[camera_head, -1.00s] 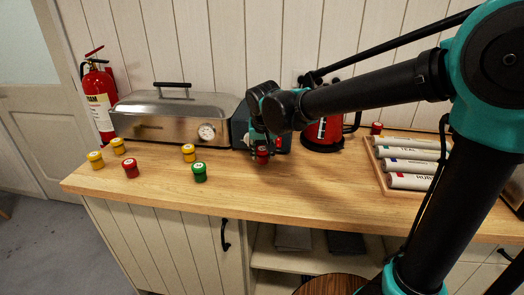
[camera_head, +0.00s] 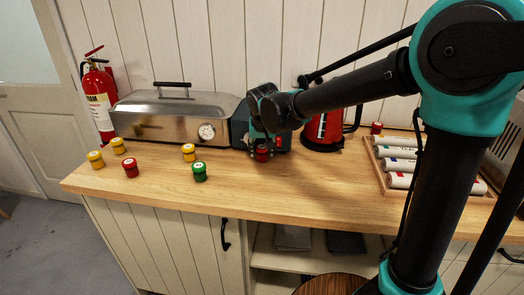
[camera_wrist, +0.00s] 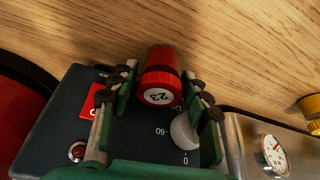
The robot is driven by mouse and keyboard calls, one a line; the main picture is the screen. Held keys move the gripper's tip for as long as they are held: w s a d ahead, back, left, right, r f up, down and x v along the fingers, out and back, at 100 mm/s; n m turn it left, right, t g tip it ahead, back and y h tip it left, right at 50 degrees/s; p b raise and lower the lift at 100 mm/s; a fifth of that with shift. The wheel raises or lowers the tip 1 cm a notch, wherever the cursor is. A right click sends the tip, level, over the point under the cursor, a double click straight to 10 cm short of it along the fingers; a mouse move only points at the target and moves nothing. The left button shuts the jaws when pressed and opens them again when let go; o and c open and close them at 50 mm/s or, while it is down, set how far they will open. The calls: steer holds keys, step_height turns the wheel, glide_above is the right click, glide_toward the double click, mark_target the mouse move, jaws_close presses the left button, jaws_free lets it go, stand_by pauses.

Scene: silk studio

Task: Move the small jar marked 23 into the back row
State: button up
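The small red jar marked 23 (camera_wrist: 158,90) stands on the wooden counter, its white number label showing in the wrist view. In the head view the same red jar (camera_head: 262,155) is partly hidden by my gripper (camera_head: 263,147). My gripper (camera_wrist: 160,78) also shows in the wrist view, its two green fingers on either side of the jar. They look open, with a narrow gap on each side. A yellow jar (camera_head: 118,146) and another yellow jar (camera_head: 189,152) stand farther back. A yellow jar (camera_head: 95,160), a red jar (camera_head: 130,168) and a green jar (camera_head: 199,172) stand nearer the front edge.
A steel steamer box (camera_head: 165,118) with a dark control end stands right behind my gripper. A red kettle (camera_head: 322,132) is to its right. Another red jar (camera_head: 376,128) stands near the wall by a wooden tray (camera_head: 377,170) of labelled tubes. The counter's front middle is clear.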

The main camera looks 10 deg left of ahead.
steer(key=v, duration=1.2)
steer(key=shift+r, duration=0.2)
